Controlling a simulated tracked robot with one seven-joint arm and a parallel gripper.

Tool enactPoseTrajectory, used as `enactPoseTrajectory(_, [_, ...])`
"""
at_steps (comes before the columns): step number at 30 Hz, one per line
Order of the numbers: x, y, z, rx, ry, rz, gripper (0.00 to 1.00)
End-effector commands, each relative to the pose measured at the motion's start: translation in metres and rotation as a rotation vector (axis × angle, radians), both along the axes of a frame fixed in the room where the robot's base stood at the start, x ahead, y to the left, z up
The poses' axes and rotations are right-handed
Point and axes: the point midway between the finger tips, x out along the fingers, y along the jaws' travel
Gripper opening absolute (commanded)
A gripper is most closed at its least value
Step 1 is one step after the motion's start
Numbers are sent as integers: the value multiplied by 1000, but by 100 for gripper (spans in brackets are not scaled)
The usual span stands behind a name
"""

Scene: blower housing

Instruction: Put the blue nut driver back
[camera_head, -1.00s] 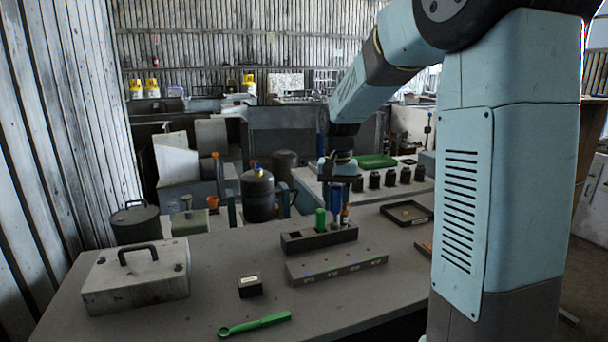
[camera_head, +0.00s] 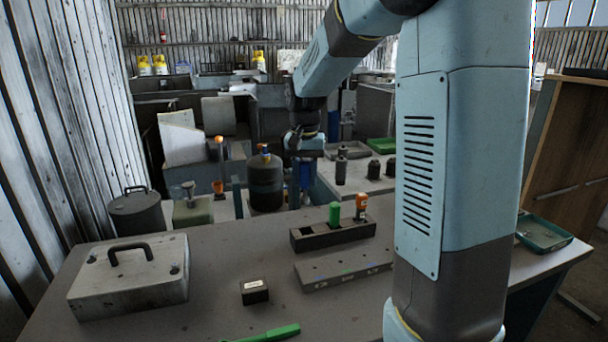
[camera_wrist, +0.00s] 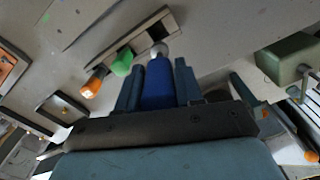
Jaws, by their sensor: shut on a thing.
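My gripper (camera_head: 303,150) is shut on the blue nut driver (camera_head: 305,178), behind and left of the dark rack in the head view. In the wrist view the blue handle (camera_wrist: 158,85) sits between the two fingers of my gripper (camera_wrist: 160,78), with its grey metal end pointing away. The dark rack (camera_head: 305,244) holds a green-handled driver (camera_head: 335,213) and an orange-handled one (camera_head: 361,205), both upright. The rack also shows in the wrist view (camera_wrist: 150,27). The driver's grey end overlaps the rack there; whether they touch cannot be told.
A long grey block (camera_head: 335,275) with small labels lies in front of the rack. A small black box (camera_head: 254,291), a green wrench (camera_head: 272,333) and a grey metal case (camera_head: 130,280) are on the same table. A gas bottle (camera_head: 265,180) stands behind the table.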

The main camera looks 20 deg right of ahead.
Motion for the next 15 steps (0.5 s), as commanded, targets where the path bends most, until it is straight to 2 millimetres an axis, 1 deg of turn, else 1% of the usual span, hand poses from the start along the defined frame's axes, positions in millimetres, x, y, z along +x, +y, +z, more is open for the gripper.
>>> enactPoseTrajectory(8, [0,-6,-2,0,0,-12,0])
enactPoseTrajectory(11, [0,-7,-6,0,0,-12,0])
enactPoseTrajectory(15, [0,-7,-18,0,2,-12,0])
